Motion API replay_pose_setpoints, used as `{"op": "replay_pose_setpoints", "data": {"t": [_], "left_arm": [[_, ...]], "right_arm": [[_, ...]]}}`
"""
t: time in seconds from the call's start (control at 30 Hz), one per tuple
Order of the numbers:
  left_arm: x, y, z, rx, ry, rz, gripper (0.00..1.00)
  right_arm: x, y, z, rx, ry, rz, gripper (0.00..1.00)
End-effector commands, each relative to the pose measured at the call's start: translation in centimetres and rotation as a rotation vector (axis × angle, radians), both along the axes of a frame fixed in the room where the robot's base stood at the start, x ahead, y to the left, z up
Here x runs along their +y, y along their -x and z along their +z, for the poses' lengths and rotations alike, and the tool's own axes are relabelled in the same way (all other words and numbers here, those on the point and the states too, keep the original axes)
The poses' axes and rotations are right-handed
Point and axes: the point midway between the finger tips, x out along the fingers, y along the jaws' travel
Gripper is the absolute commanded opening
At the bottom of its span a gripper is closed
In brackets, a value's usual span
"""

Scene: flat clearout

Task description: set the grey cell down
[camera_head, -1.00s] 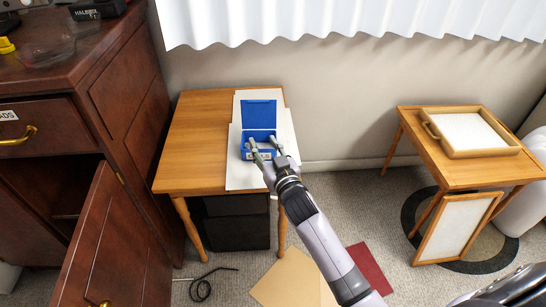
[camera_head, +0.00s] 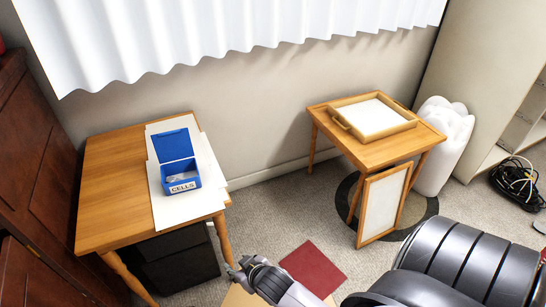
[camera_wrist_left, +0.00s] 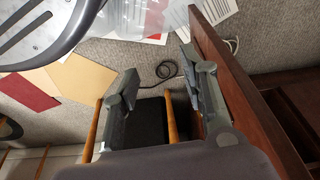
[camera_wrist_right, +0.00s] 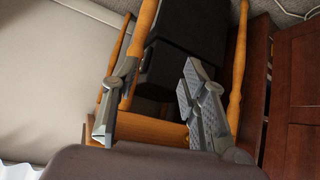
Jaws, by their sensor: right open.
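The blue box (camera_head: 181,184) labelled CELLS stands on the wooden desk with its lid (camera_head: 173,145) open. Something pale and greyish shows inside it, too small to tell for sure whether it is the grey cell. My right gripper (camera_head: 236,268) is below and in front of the desk, apart from the box. In the right wrist view my right gripper (camera_wrist_right: 155,88) is open and empty, near the desk legs. My left gripper (camera_wrist_left: 160,85) is open and empty in its own wrist view, and is not seen in the head view.
White sheets (camera_head: 207,163) lie under the box on the desk (camera_head: 110,190). A dark drawer unit (camera_head: 178,262) stands beneath. To the right, a small table (camera_head: 420,132) bears a wooden tray (camera_head: 345,119), with a framed panel (camera_head: 382,206) leaning against it. A red sheet (camera_head: 312,268) lies on the carpet.

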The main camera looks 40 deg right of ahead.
Motion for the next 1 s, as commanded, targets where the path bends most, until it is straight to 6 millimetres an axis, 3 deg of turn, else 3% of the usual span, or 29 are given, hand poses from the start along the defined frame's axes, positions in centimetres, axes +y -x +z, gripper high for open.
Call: {"op": "replay_pose_setpoints", "data": {"t": [0.03, 0.1, 0.2, 0.3, 0.43, 1.0], "left_arm": [[0.0, 0.0, 0.0, 0.000, 0.000, 0.000, 0.40], [0.0, 0.0, 0.0, 0.000, 0.000, 0.000, 0.40], [0.0, 0.0, 0.0, 0.000, 0.000, 0.000, 0.40], [0.0, 0.0, 0.0, 0.000, 0.000, 0.000, 0.40], [0.0, 0.0, 0.0, 0.000, 0.000, 0.000, 0.40], [0.0, 0.0, 0.0, 0.000, 0.000, 0.001, 0.40]], "right_arm": [[0.1, 3.6, -2.8, 0.130, 0.009, 0.016, 0.40], [0.3, 7.9, -5.6, 0.284, 0.017, 0.043, 0.40], [0.7, 12.7, -7.9, 0.445, 0.020, 0.079, 0.40], [0.9, 15.4, -8.9, 0.533, 0.019, 0.102, 0.40], [1.0, 16.4, -9.2, 0.565, 0.019, 0.112, 0.40], [0.9, 16.2, -9.2, 0.560, 0.020, 0.108, 0.40]]}}
